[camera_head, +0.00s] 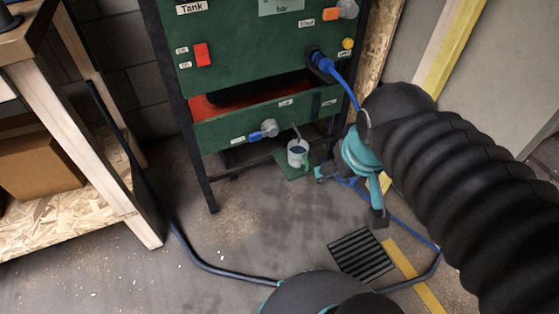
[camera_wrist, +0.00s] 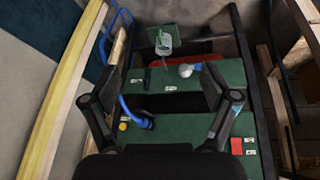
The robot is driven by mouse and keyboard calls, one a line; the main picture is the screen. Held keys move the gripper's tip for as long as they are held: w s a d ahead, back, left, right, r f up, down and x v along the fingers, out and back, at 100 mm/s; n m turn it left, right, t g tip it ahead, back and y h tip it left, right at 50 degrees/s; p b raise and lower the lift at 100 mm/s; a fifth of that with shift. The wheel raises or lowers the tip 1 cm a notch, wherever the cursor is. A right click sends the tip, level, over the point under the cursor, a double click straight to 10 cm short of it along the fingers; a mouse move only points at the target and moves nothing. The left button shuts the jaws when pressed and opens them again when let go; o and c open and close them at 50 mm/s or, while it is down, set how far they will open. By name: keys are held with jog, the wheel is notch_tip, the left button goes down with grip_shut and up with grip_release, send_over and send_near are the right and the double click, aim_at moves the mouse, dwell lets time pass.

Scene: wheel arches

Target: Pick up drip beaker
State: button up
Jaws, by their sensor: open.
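In the wrist view the beaker (camera_wrist: 163,40) shows at the top, between and beyond my fingers. My gripper (camera_head: 350,195) is to the right of the beaker and apart from it, partly covered by my arm. In the wrist view my gripper (camera_wrist: 160,85) has its fingers spread wide with nothing between them.
The green cabinet (camera_head: 250,75) has an open red-lined drawer, and a blue-handled tap (camera_head: 266,130) sits near the beaker. A blue hose (camera_head: 345,85) hangs beside my arm. A wooden bench (camera_head: 75,120) stands left. A floor grate (camera_head: 360,254) and a dark cable (camera_head: 215,268) lie in front.

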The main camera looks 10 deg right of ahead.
jog(key=w+d+f+n+g+h+b, duration=0.1)
jog(key=w+f+n+h, duration=0.3)
jog(key=w+f+n, duration=0.4)
jog(key=w+f+n+g+h+b, duration=0.15)
jog(key=w+f+n+h, duration=0.3)
jog(key=w, duration=0.55)
jog(key=n+t+h, duration=0.1)
jog(key=n+t, duration=0.5)
jog(key=n, duration=0.7)
send_near(292, 158)
jog(key=x, duration=1.2)
jog(key=shift+f, duration=0.15)
jog(key=shift+w+t, duration=0.1)
jog(key=shift+t, duration=0.15)
jog(key=c, duration=1.1)
jog(key=shift+r, duration=0.2)
